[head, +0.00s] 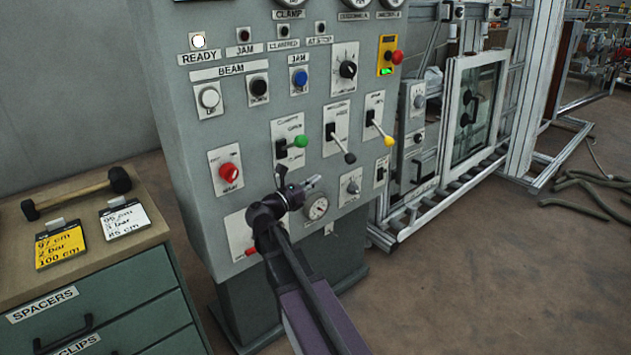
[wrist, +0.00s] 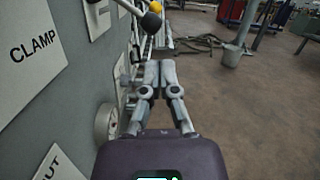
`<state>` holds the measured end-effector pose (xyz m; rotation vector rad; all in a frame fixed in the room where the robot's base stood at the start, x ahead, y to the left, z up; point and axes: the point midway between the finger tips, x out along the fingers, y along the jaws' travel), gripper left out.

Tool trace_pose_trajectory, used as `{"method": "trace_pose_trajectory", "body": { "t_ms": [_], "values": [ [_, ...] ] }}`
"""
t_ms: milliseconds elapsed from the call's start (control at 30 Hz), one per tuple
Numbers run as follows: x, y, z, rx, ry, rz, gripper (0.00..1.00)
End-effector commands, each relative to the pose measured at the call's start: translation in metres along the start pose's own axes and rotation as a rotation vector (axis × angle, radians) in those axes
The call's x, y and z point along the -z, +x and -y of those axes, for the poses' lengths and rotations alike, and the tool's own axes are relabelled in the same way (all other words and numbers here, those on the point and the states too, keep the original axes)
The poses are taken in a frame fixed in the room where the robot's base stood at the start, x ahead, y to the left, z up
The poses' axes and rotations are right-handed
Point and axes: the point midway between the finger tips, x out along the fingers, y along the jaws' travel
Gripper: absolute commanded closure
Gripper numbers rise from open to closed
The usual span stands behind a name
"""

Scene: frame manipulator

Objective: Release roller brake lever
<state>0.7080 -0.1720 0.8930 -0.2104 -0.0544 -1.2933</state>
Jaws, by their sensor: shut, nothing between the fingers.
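The grey control panel (head: 225,110) carries three ball-ended levers: a green one (head: 300,141), a black one (head: 350,158) and a yellow one (head: 388,141). Their small labels are too blurred to tell which is the roller brake lever. My gripper (head: 316,181) is shut and empty in front of the panel, below the green lever and left of and below the black one, apart from both. In the wrist view its fingers (wrist: 160,66) are together, pointing along the panel. The black knob (wrist: 151,21) and yellow knob (wrist: 127,5) show beyond them. My arm hides part of the lower panel.
A pressure gauge (head: 317,208) and a grey rotary knob (head: 352,186) sit near my gripper. A small red lever (head: 252,251) is low on the panel. A drawer cabinet (head: 110,270) stands left. Open floor (head: 470,290) lies right.

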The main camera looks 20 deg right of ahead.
Motion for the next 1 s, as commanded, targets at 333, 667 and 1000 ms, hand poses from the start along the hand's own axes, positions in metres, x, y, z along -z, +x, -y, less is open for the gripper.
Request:
{"method": "trace_pose_trajectory", "body": {
  "t_ms": [333, 667, 1000],
  "values": [
    [0.009, 0.0, -0.01, 0.011, 0.075, -0.003, 1.0],
    [0.035, -0.002, -0.038, 0.056, 0.348, -0.007, 1.0],
    [0.05, -0.003, -0.057, 0.092, 0.568, -0.001, 1.0]
  ]
}}
